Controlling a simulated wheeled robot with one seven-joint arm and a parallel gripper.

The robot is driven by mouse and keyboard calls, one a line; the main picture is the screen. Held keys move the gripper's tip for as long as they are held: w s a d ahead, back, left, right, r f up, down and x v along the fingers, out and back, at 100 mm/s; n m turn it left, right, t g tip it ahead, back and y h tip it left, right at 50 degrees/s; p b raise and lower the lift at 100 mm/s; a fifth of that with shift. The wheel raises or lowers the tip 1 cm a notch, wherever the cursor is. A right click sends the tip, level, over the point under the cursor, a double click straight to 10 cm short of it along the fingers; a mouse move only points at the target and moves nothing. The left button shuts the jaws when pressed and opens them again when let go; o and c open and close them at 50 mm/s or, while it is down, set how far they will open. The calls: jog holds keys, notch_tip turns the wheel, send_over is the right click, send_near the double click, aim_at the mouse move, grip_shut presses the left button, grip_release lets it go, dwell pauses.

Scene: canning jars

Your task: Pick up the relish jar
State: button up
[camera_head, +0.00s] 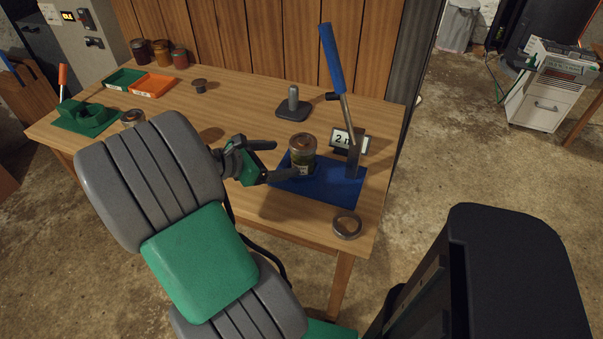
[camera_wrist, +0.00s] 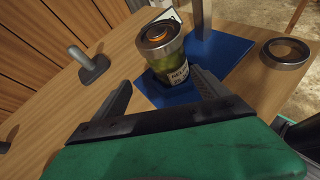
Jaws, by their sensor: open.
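Nothing is held.
A press with a blue lever (camera_head: 333,60) and a "2" sign (camera_head: 348,140) stand beside the jar. A metal ring (camera_head: 347,225) lies near the front corner. A grey tamper (camera_head: 292,104), green tray (camera_head: 124,78), orange tray (camera_head: 152,85) and several jars (camera_head: 161,53) are farther back.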

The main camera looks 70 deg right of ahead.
aim_at(292, 158)
jog(key=s, duration=0.1)
jog(key=s+d+n+g, duration=0.1)
jog(key=s, duration=0.1)
jog(key=shift+d+f, duration=0.1)
jog(key=shift+d, duration=0.1)
jog(key=b+x, duration=0.1)
jog(key=x, duration=0.6)
jog(key=shift+r, duration=0.2)
grip_shut()
